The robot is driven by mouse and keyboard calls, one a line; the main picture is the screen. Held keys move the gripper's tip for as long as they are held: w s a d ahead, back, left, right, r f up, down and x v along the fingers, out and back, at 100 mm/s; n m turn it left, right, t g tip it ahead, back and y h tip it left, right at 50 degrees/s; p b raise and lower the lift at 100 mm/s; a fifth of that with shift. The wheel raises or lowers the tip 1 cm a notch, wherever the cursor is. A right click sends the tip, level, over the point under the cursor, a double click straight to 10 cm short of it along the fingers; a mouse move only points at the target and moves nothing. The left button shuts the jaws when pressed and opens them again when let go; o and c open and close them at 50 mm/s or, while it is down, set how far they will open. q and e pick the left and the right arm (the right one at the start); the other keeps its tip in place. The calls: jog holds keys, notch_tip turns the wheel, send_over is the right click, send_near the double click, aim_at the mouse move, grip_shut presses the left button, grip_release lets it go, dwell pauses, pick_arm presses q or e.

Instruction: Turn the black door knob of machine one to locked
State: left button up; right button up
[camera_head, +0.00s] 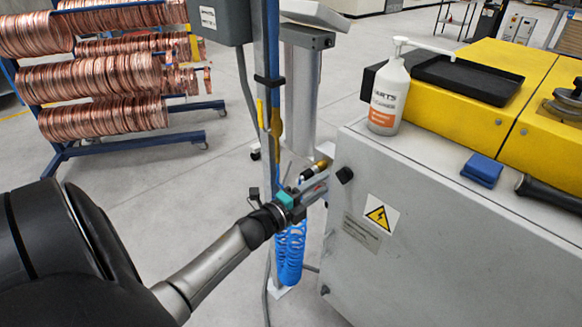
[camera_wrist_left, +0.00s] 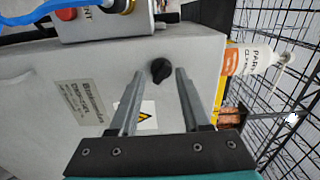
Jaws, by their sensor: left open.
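The black door knob (camera_head: 345,174) sits on the grey side panel of the machine (camera_head: 400,260), near its upper left edge. In the left wrist view the knob (camera_wrist_left: 160,70) appears between the tips of my two fingers, slightly beyond them. My left gripper (camera_head: 324,180) is open and empty, with its fingers pointing at the knob from the left. In the left wrist view the gripper (camera_wrist_left: 159,88) shows both fingers apart. They do not appear to touch the knob. The knob's locked or unlocked marking is too small to read.
A yellow warning label (camera_head: 380,214) is below the knob. A white pump bottle (camera_head: 390,95) and black tray (camera_head: 465,78) stand on the machine top. A blue post (camera_head: 264,50) and blue coiled hose (camera_head: 290,255) are close to my left arm. Copper coils (camera_head: 100,85) hang behind.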

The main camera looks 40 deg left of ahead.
pick_arm(q)
jog(key=s, duration=1)
jog(key=shift+s+a, duration=0.2)
jog(key=shift+a, duration=0.15)
jog(key=shift+o, duration=2)
jog(key=shift+d+r+n, duration=0.15)
jog(key=shift+d+n, duration=0.05)
jog(key=shift+n, duration=0.6)
jog(key=shift+o, duration=0.4)
jog(key=shift+s+d+r+n+p, duration=0.15)
jog(key=shift+n+p, duration=0.15)
jog(key=shift+n, duration=0.6)
jog(key=n+b, duration=0.2)
jog(key=n, duration=0.5)
send_near(340, 179)
jog(key=w, duration=0.8)
jog(key=shift+w+d, duration=0.25)
jog(key=shift+d, duration=0.05)
